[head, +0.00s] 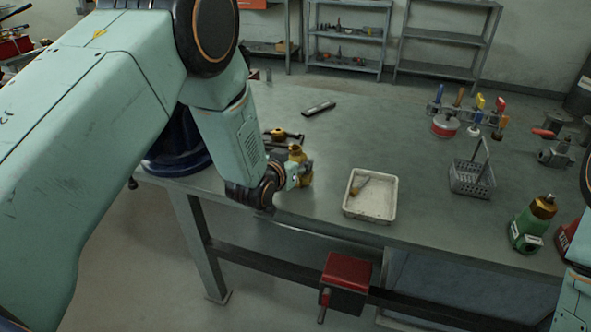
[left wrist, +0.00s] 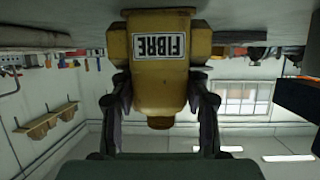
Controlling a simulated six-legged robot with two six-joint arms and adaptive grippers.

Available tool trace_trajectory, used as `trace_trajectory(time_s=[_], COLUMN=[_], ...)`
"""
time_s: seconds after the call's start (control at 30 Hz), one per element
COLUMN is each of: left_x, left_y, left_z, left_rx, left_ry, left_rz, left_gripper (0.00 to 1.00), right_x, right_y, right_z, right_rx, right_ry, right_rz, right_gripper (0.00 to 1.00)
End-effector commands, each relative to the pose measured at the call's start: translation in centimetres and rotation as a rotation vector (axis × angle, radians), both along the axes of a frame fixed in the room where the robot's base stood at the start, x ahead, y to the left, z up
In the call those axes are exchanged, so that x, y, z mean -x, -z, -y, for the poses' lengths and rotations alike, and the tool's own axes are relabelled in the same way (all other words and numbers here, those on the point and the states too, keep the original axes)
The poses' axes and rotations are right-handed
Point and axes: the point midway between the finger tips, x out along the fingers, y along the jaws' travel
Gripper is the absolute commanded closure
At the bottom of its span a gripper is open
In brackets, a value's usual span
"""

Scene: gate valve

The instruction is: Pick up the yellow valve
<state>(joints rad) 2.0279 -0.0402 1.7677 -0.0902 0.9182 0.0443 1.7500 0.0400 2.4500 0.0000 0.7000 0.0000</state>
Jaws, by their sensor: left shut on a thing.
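The yellow valve (head: 306,172) stands near the front edge of the grey workbench, at the centre-left of the head view. My left gripper (head: 292,176) is at its near left side and hides part of it. In the left wrist view, which looks upside down, the valve (left wrist: 162,75) fills the middle and shows a white label reading FIBRE. The two dark fingers (left wrist: 160,95) press on its left and right sides, so my left gripper is shut on it. Whether its base still touches the bench is hard to tell. My right gripper is not in view.
A white tray (head: 379,210) with a small item in it sits right of the valve. Further right are a grey basket (head: 459,189), a tool rack (head: 466,110) and a green bottle-like valve (head: 523,236). A dark flat object (head: 319,108) lies behind.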

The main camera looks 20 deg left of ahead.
Motion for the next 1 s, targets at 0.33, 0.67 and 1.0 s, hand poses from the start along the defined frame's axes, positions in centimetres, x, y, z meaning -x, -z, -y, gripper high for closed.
trace_trajectory(time_s=[0.33,0.67,1.0], left_x=[-0.2,-0.2,-0.1], left_y=[-0.3,-4.2,-9.6], left_z=[0.0,0.0,0.0], left_rx=[0.001,0.000,0.001], left_ry=[0.000,0.000,0.000], left_rz=[0.007,0.010,0.007], left_gripper=[1.00,1.00,1.00], right_x=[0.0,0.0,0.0], right_y=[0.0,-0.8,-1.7], right_z=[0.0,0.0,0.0], right_rx=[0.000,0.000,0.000], right_ry=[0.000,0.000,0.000], right_rz=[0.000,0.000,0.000], right_gripper=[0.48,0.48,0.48])
